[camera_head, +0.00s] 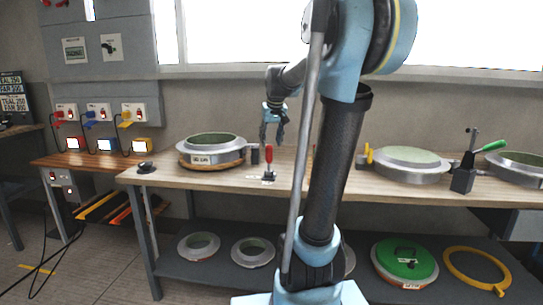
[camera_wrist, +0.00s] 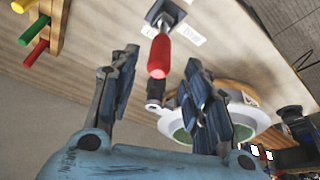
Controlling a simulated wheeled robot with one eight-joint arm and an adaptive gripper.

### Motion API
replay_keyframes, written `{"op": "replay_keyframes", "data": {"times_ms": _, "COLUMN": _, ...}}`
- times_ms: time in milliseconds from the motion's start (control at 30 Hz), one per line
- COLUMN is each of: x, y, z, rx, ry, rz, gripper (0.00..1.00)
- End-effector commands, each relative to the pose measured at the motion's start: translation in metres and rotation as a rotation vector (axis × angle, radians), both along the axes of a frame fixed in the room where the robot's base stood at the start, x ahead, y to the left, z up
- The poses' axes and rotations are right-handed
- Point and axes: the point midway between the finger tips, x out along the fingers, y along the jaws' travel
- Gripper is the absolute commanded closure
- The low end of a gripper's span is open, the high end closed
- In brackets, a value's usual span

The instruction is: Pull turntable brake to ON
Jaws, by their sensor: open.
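The brake lever with a red handle (camera_head: 268,158) stands upright on a small dark base on the bench, just right of the round mould on its turntable (camera_head: 196,166). White label plates (camera_head: 262,180) lie by its base. In the wrist view the red handle (camera_wrist: 159,56) shows beyond and between the fingertips, its dark base at the top. My gripper (camera_head: 273,128) is open and empty, above and close to the lever, apparently not touching it. The two fingers (camera_wrist: 160,75) are spread in the wrist view. The lettering on the labels is too small to read.
Another round mould (camera_head: 405,160) and a green-handled clamp (camera_head: 463,172) stand on the bench at right. A black knob (camera_head: 145,168) sits at the bench's left corner. The wrist view shows a wooden rack with coloured pegs (camera_wrist: 38,30). Moulds lie on the shelf below.

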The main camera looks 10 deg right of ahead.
Motion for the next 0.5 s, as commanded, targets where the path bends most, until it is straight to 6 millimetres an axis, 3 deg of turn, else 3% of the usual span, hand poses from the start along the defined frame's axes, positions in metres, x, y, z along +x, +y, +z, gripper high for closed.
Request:
{"op": "replay_keyframes", "data": {"times_ms": 300, "x": 0.019, "y": 0.002, "z": -0.045, "rx": 0.000, "ry": 0.000, "rz": 0.001, "gripper": 0.56}}
{"op": "replay_keyframes", "data": {"times_ms": 500, "x": 0.027, "y": 0.003, "z": -0.064, "rx": 0.001, "ry": 0.000, "rz": 0.001, "gripper": 0.56}}
